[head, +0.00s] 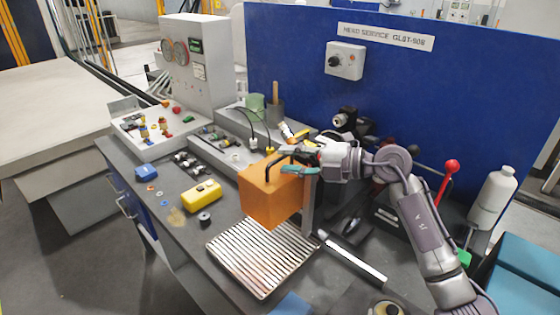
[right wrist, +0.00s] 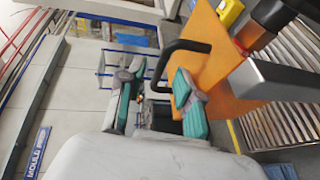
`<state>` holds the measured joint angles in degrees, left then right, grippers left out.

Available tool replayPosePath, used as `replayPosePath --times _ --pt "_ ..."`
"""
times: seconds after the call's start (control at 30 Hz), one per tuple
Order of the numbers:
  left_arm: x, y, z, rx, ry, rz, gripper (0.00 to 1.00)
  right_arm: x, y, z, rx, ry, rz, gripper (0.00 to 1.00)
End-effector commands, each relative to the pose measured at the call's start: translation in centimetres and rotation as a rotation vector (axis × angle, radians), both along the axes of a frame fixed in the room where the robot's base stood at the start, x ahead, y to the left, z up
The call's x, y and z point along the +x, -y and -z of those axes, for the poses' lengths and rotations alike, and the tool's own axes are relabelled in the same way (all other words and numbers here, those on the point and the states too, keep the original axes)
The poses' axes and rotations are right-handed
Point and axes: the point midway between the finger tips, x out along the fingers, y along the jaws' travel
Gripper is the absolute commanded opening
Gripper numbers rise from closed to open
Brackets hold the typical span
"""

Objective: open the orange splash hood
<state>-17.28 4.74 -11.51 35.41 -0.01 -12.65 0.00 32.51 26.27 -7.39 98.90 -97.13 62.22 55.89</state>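The orange splash hood (head: 268,197) is a box-shaped cover at the middle of the bench, above the back part of a slatted tray (head: 250,262). A grey post (head: 308,208) stands at its right side. Its black bent handle (head: 268,167) is on top; the right wrist view also shows the handle (right wrist: 180,47) and an orange face of the hood (right wrist: 208,60). My right gripper (head: 284,160) is at the top of the hood. In the right wrist view, its teal-padded fingers (right wrist: 157,88) are apart, with the handle between them. Contact with the handle cannot be told. My left gripper is out of view.
A yellow block (head: 201,195) and small parts lie left of the hood. A blue panel (head: 290,60) rises behind. A red-knobbed lever (head: 450,167) and a white bottle (head: 493,198) stand at the right. A grey control box (head: 197,62) stands back left.

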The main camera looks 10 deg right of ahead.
Motion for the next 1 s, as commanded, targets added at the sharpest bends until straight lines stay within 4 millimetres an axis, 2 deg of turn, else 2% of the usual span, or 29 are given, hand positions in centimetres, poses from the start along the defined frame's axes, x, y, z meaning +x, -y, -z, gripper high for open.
replayPosePath --times 0.2,0.53,0.57,0.77,1.0 --pt "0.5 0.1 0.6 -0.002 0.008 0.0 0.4 1.3 -1.9 0.4 0.002 0.001 0.0 0.35" --pt "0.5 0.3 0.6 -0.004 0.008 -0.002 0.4 1.5 -2.2 0.5 0.0 0.001 0.0 0.35" --pt "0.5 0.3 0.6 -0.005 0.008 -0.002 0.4 1.5 -2.2 0.5 0.0 0.001 0.0 0.34" --pt "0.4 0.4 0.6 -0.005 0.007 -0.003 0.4 1.5 -2.2 0.5 0.0 0.001 0.0 0.0" --pt "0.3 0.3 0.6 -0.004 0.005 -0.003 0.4 1.5 -2.2 0.5 0.0 0.001 0.0 0.0"
